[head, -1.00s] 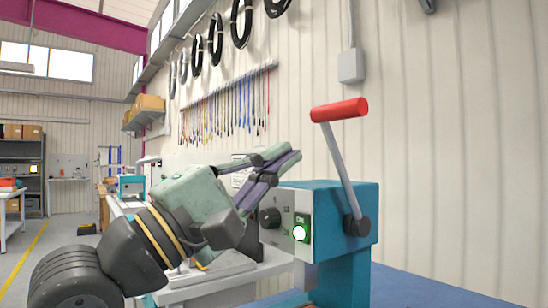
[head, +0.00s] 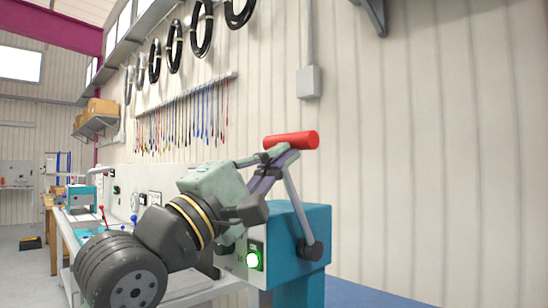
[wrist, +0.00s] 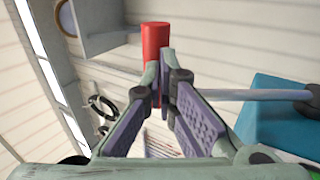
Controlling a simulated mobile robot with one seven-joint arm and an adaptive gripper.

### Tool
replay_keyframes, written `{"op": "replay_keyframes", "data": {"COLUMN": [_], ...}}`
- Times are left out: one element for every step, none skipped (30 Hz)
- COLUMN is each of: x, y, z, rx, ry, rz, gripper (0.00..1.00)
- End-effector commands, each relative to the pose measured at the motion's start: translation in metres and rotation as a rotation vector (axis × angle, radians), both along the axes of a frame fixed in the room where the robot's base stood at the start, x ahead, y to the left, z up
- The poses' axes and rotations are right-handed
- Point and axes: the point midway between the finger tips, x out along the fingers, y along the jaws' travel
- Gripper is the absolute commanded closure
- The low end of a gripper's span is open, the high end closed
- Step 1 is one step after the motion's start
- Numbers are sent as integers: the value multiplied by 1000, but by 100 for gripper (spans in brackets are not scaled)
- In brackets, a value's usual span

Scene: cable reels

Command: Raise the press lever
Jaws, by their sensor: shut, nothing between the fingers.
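The press lever is a grey rod with a red handle (head: 291,140), rising steeply from a dark pivot on the side of the teal press box (head: 312,225). It leans slightly left in the head view. My gripper (head: 284,153) is shut and empty, its fingertips close at the left part of the handle, seemingly just under it. In the wrist view the red handle (wrist: 155,42) lies just beyond the shut fingertips (wrist: 164,68), and the grey rod (wrist: 245,95) runs right to the teal box. Whether fingers and handle touch I cannot tell.
A workbench with other equipment (head: 80,195) stands at the left. Cables hang from a wall rail (head: 190,106) behind. A grey wall box (head: 308,82) is above. The space right of the press is clear.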

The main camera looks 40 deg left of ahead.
Motion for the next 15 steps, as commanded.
{"op": "replay_keyframes", "data": {"x": [2,3,7,11,15,20,26,30,36,40,43,47,50,51,52], "y": [0,-1,-1,-2,-2,-2,-3,-3,-4,-4,-4,-4,-4,-5,-4], "z": [4,7,12,16,21,26,29,31,34,35,36,36,36,36,35], "rx": [2,4,6,9,11,13,16,17,19,19,21,22,23,23,23], "ry": [9,19,39,60,82,114,140,163,193,213,230,249,260,269,277], "rz": [0,0,1,1,2,2,1,3,2,1,1,1,0,0,-1], "gripper": [100,100,100,100,100,100,100,100,100,100,100,100,100,100,100]}}
